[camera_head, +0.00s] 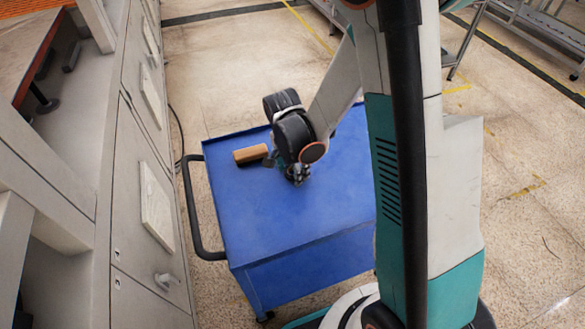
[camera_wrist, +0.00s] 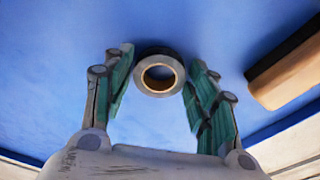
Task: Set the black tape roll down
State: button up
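The black tape roll (camera_wrist: 177,75) shows in the wrist view with a grey face, a tan core and a dark outer side. It is between the tips of my gripper (camera_wrist: 160,76), whose green-padded fingers close on it from left and right. My gripper (camera_head: 297,175) points down close over the top of the blue cart (camera_head: 290,222) in the head view. The roll is hardly visible there. I cannot tell whether the roll touches the cart top (camera_wrist: 60,60).
A tan and black block-shaped object (camera_head: 251,154) lies on the cart left of my gripper; in the wrist view it is at the right (camera_wrist: 288,75). The cart's front is clear. A dark handle (camera_head: 192,210) and grey cabinets (camera_head: 140,190) are at the left.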

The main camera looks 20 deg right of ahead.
jog(key=shift+r, duration=0.15)
jog(key=s+r+n+t+p, duration=0.1)
jog(key=s+r+n+p, duration=0.15)
jog(key=r, duration=0.85)
jog(key=s+r+n+t+p, duration=0.2)
jog(key=s+r+n, duration=0.1)
jog(key=r, duration=0.8)
jog(key=s+r+n+t+y, duration=0.1)
jog(key=s+r+n+t, duration=0.2)
jog(key=s+r+n, duration=0.4)
jog(key=shift+s+n+t, duration=0.3)
jog(key=shift+s+n, duration=0.15)
jog(key=shift+s, duration=0.75)
jog(key=shift+d, duration=0.1)
